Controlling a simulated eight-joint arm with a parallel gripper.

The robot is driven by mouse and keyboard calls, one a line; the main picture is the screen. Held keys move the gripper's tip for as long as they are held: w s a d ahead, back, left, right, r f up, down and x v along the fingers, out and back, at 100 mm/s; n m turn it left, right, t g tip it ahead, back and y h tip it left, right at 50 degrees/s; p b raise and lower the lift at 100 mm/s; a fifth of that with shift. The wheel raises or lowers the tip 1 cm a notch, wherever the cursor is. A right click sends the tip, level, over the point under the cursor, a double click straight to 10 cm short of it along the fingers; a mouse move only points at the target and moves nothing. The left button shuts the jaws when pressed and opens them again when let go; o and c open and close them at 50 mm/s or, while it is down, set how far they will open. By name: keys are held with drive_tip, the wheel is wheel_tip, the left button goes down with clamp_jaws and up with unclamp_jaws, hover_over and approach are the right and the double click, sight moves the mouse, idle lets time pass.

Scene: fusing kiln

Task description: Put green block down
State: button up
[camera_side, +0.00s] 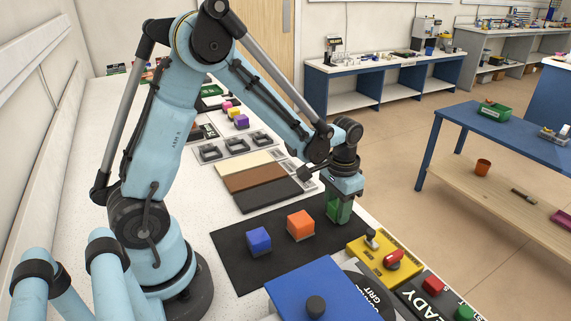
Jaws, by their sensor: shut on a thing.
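My gripper (339,209) points down over the right end of a black mat (231,260). It is shut on the green block (337,212), which shows between the fingers and is partly hidden by them. The block is at or just above the mat; I cannot tell whether it touches. A blue block (258,240) and an orange block (300,226) stand on the mat to the left of the gripper, apart from it.
A yellow control box (384,258) with a red knob sits close in front of the gripper. A blue panel with a black knob (316,305) and a READY panel (428,300) are nearer the camera. Brown, cream and black slabs (255,177) lie behind the mat.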

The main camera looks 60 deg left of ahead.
drive_tip(key=o, duration=1)
drive_tip(key=shift+r, duration=0.1)
wheel_tip(320, 180, up, 11)
drive_tip(key=shift+s+d+r+t, duration=0.4)
drive_tip(key=shift+s+t, duration=0.8)
drive_tip(key=shift+s, duration=0.45)
drive_tip(key=shift+s+d+r+t, duration=0.4)
drive_tip(key=shift+s+t, duration=0.8)
drive_tip(key=shift+s, duration=0.45)
drive_tip(key=shift+s+d+r+t, duration=0.3)
drive_tip(key=shift+s+d+t, duration=0.15)
drive_tip(key=shift+s+t, duration=1)
drive_tip(key=shift+s+g, duration=0.15)
drive_tip(key=shift+g, duration=0.1)
